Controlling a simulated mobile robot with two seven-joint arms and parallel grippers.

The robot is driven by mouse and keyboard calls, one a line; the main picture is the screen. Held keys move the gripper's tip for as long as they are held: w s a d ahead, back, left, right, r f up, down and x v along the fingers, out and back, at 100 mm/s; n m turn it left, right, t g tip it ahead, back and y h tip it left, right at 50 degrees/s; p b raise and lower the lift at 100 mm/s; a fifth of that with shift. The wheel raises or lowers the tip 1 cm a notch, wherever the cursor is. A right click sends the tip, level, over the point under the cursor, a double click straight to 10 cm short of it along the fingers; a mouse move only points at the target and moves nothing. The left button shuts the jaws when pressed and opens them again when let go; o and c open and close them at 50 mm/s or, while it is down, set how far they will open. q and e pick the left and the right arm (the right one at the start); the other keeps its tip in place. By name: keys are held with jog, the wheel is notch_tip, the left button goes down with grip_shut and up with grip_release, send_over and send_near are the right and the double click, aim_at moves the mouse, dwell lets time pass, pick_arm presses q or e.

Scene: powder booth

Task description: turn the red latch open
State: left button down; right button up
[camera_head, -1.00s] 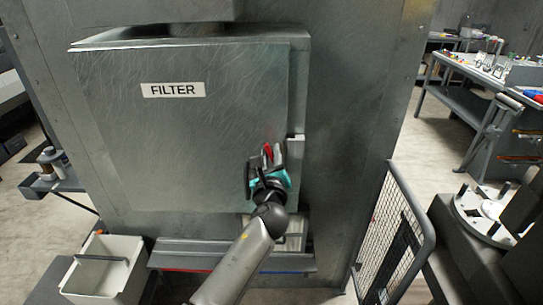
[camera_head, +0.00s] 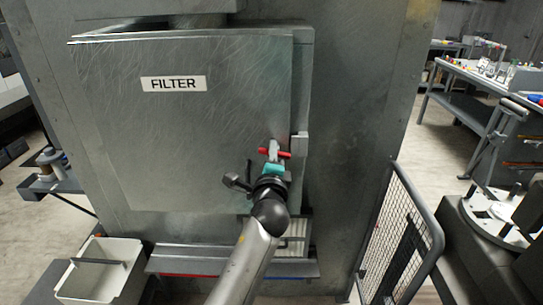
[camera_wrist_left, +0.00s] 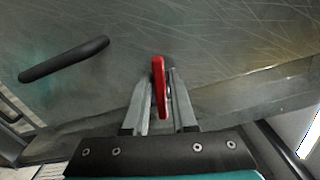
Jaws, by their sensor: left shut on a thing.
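The red latch (camera_head: 285,154) is on the right side of the grey door (camera_head: 200,120) labelled FILTER. It lies nearly level in the head view. My left gripper (camera_head: 273,156) is shut on the latch, with its wrist below and its fingers partly covering the latch's middle. In the left wrist view the red latch (camera_wrist_left: 159,85) sits between the two grey fingers of my left gripper (camera_wrist_left: 161,88), along their length. My right gripper is not in view.
A black door handle (camera_wrist_left: 65,60) stands left of the latch in the wrist view. A pale bin (camera_head: 100,285) is at the lower left. A mesh guard (camera_head: 395,255) stands at the right, with a workbench (camera_head: 470,80) beyond it.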

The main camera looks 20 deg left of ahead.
pick_arm(q)
jog(key=shift+f+n+b, duration=0.15)
jog(key=shift+n+b, duration=0.2)
jog(key=shift+n, duration=0.85)
jog(key=c, duration=0.9)
grip_release()
